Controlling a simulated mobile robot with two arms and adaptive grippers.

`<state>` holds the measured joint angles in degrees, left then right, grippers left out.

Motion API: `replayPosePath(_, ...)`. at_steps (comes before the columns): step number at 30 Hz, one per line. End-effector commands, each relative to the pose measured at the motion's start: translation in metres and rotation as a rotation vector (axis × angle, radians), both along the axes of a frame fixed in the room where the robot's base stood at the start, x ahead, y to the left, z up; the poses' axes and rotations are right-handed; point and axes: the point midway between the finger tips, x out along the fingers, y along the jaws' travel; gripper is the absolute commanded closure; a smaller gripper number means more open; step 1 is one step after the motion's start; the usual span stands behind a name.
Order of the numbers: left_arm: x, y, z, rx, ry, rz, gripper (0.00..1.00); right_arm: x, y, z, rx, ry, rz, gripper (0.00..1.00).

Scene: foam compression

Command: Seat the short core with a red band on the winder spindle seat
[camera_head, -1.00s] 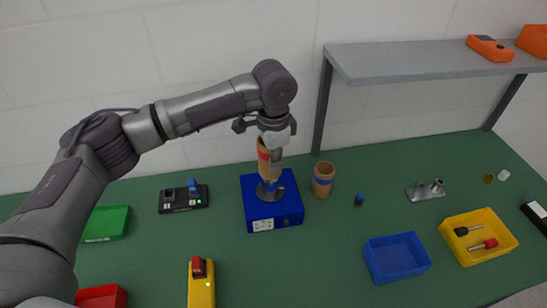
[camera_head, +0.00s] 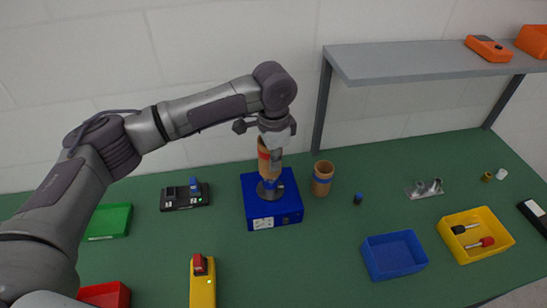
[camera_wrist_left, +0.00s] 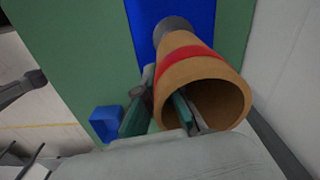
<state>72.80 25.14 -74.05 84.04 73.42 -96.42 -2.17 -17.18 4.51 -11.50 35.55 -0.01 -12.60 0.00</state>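The short core with a red band (camera_head: 264,158) is a brown tube, roughly upright above the blue winder (camera_head: 272,211). My left gripper (camera_head: 272,143) is at its upper end. In the left wrist view I look into the open end of the core (camera_wrist_left: 190,68); one dark finger shows inside the mouth and another beside the outer wall, so the gripper appears shut on the wall. The grey spindle seat (camera_head: 270,189) is directly under the core. The contact between them is too small to tell. My right gripper is not in view.
A small blue cap (camera_head: 358,198) and a blue tray (camera_head: 394,256) are farther right. A grey shelf (camera_head: 430,63) stands behind at right. A black device (camera_head: 184,197) is left.

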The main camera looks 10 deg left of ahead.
Motion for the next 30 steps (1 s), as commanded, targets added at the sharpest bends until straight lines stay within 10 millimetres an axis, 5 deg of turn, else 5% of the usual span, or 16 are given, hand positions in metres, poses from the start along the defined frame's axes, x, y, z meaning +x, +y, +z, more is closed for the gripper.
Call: replayPosePath(30, 0.0, 0.0, -0.014, 0.001, 0.001, 0.001, 1.0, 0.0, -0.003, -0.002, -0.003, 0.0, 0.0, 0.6)
